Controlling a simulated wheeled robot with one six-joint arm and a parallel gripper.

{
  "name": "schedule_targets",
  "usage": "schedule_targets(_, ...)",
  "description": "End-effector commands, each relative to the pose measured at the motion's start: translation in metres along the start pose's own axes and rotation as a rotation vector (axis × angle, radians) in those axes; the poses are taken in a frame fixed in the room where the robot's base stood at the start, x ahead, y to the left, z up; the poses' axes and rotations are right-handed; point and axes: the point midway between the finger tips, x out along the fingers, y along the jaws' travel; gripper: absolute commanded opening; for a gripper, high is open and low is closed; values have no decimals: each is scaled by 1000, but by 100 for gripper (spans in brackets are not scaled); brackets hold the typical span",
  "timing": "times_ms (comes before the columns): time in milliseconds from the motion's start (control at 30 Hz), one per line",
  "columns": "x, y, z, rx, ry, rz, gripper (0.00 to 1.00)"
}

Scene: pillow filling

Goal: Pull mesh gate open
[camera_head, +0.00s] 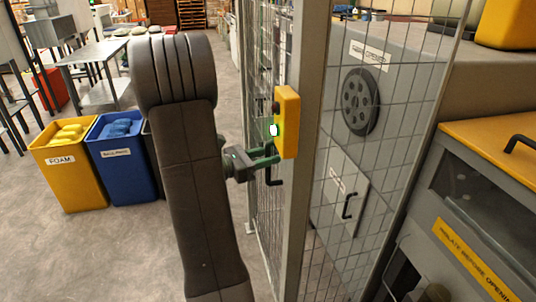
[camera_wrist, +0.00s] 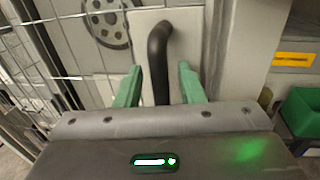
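The mesh gate (camera_head: 262,75) is a grey wire panel in a grey metal frame, beside a grey post (camera_head: 301,130). A yellow box (camera_head: 288,122) with a lit green light is mounted at the post. The black bar handle (camera_head: 275,177) is below the box; its curved upper part shows in the wrist view (camera_wrist: 158,52). My gripper (camera_head: 268,158) is at the handle, with green fingers. In the wrist view the fingers (camera_wrist: 158,85) are spread, one on each side of the handle, with gaps visible. The handle's lower end is hidden behind my gripper body.
Behind the mesh stands a grey machine (camera_head: 400,85) with a black handwheel (camera_head: 358,101) and a small door (camera_head: 338,200). A yellow FOAM bin (camera_head: 68,180) and a blue bin (camera_head: 122,170) stand at left. An orange-topped cabinet (camera_head: 490,150) is at right.

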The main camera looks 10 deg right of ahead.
Motion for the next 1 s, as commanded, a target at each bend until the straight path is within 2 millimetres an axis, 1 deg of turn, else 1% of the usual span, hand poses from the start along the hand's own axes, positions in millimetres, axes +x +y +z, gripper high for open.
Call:
schedule_targets(100, 5, 0, 0, 0, 0, -1, 35)
schedule_targets(400, 6, 0, 0, 0, 0, 0, 35)
schedule_targets(567, 6, 0, 0, 0, 0, 0, 4)
schedule_targets(600, 6, 0, 0, 0, 0, 0, 0)
schedule_targets(1000, 5, 0, 0, 0, 1, -6, 0)
